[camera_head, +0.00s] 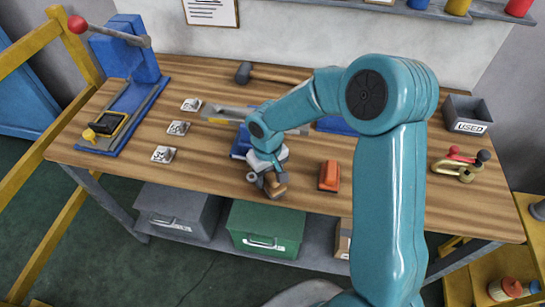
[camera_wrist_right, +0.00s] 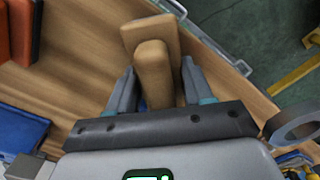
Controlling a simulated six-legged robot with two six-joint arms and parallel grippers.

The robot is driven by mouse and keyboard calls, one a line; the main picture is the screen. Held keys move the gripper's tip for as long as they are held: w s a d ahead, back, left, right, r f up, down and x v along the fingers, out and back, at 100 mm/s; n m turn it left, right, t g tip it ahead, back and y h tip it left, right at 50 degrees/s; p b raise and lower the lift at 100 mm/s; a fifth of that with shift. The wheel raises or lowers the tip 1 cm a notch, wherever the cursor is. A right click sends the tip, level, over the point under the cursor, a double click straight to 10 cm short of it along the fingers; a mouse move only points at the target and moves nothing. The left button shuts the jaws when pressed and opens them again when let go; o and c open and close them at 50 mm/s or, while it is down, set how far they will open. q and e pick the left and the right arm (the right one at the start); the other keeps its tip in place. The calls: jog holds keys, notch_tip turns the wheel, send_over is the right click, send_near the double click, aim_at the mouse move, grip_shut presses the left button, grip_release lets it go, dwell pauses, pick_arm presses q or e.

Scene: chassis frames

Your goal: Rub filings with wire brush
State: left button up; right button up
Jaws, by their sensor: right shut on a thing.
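My right gripper (camera_head: 268,178) is low over the front middle of the bench. In the right wrist view the right gripper (camera_wrist_right: 160,85) is shut on a brown wooden piece with a block-like head, which looks like the wire brush (camera_wrist_right: 152,60). The brush (camera_head: 277,189) shows only in part in the head view, under the gripper. I see no bristles, and cannot tell if it touches the bench. Small pale pieces with grey marks (camera_head: 177,128) lie in a row at left; I cannot tell if they carry filings. My left gripper is not in view.
An orange block (camera_head: 329,175) lies right of the gripper. A blue press with a red-knobbed lever (camera_head: 130,55) stands at left. A mallet (camera_head: 270,73) lies at the back. A grey bin marked USED (camera_head: 468,115) and red-knobbed clamps (camera_head: 460,165) are at right.

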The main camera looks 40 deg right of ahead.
jog(key=shift+r, duration=0.95)
jog(key=shift+w+a+r+p, duration=0.15)
jog(key=shift+w+r+p, duration=0.1)
jog(key=shift+r+p, duration=1.1)
jog(key=shift+r, duration=0.25)
notch_tip(320, 180, up, 2)
jog(key=shift+r+p, duration=0.1)
jog(key=shift+p, duration=0.6)
jog(key=shift+s+r, duration=0.15)
jog(key=shift+r, duration=0.05)
